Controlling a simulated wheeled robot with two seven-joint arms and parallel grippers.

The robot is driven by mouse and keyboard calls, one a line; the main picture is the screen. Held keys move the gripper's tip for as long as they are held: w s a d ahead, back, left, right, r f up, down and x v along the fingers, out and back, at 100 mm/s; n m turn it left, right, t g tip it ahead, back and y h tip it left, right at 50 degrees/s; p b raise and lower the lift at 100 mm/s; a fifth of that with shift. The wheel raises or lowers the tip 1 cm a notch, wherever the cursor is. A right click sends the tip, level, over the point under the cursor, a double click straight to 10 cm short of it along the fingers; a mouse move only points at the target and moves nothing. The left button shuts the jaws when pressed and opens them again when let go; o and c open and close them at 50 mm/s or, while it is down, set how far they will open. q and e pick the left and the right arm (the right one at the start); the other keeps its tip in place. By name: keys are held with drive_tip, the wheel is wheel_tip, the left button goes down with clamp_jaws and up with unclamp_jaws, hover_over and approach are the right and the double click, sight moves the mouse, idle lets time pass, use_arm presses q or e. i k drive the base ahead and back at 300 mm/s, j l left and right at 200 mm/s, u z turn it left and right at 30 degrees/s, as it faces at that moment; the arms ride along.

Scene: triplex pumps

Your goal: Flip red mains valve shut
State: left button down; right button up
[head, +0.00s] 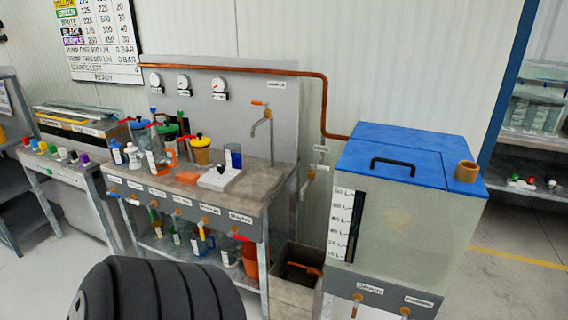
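I cannot pick out with certainty which handle is the red mains valve. A small orange-red valve handle (311,174) shows on the pipework below the copper pipe, beside a white label (320,149) that is too small to read. Another orange handle (259,103) is on the grey tap (268,125) over the bench. A red handle (242,238) shows under the bench's right front edge. I cannot tell whether any of them is open or shut. Neither gripper is in view.
The clear tank (410,225) with a blue lid (385,148) stands right of the pipework. The bench (255,188) holds cups and bottles. A floor trough (292,290) sits between them. A black ridged shape (158,292), probably mine, fills the lower left.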

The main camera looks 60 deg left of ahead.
sight(241, 238)
drive_tip(key=u, duration=1.45)
drive_tip(key=i+j+u, duration=0.15)
drive_tip(key=u, duration=0.2)
drive_tip(key=i+u, duration=0.4)
